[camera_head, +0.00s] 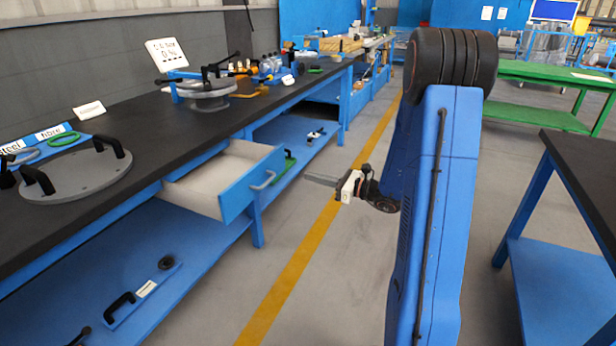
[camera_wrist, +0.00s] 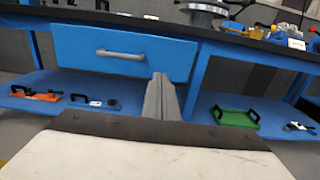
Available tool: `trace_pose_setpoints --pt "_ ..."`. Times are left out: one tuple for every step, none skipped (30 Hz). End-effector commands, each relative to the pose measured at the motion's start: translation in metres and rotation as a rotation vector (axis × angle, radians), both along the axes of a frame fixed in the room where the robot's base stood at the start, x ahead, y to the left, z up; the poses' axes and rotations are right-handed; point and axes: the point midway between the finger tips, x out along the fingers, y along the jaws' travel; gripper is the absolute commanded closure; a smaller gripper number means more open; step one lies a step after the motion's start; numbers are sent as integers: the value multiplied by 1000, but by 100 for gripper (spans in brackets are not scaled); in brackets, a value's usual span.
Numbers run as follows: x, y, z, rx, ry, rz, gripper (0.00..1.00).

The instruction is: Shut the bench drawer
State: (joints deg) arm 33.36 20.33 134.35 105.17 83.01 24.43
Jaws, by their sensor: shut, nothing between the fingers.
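The bench drawer (camera_head: 252,186) is pulled out from under the black bench top, with its blue front, grey bar handle and pale empty inside showing in the head view. In the wrist view the blue drawer front (camera_wrist: 80,55) faces me, with its handle (camera_wrist: 120,54) across the middle. My gripper (camera_head: 308,180) is to the right of the drawer front in the head view, apart from it. In the wrist view my gripper's fingers (camera_wrist: 161,92) are shut, empty, and point toward the right end of the drawer front.
The bench top (camera_head: 140,125) carries a grey flanged lid (camera_head: 80,178) and other parts. The lower shelf (camera_head: 180,262) holds handled plates; a green tray (camera_wrist: 234,117) sits on it at right. The floor aisle with a yellow line (camera_head: 300,255) is clear. Another bench (camera_head: 560,285) stands at right.

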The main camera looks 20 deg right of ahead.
Motion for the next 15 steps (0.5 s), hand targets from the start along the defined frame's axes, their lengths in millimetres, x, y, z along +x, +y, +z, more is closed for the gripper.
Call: trace_pose_setpoints --pt "5 6 0 0 0 3 100" --pt "9 9 0 -1 0 4 100" --pt "14 14 0 -1 0 5 100" --pt "18 16 0 -1 -1 4 100" --pt "22 20 0 -1 -1 4 100" --pt "26 24 0 -1 -1 5 100" --pt "30 27 0 -1 0 4 100" --pt "34 30 0 -1 0 4 100" --pt "39 35 -1 -1 0 5 100" --pt "43 38 0 -1 0 5 100" --pt "47 41 0 -1 -1 4 100" --pt "52 46 0 -1 -1 5 100" --pt "56 49 0 -1 0 5 100" --pt "59 52 0 -1 0 4 100" --pt "64 56 0 -1 0 4 100"
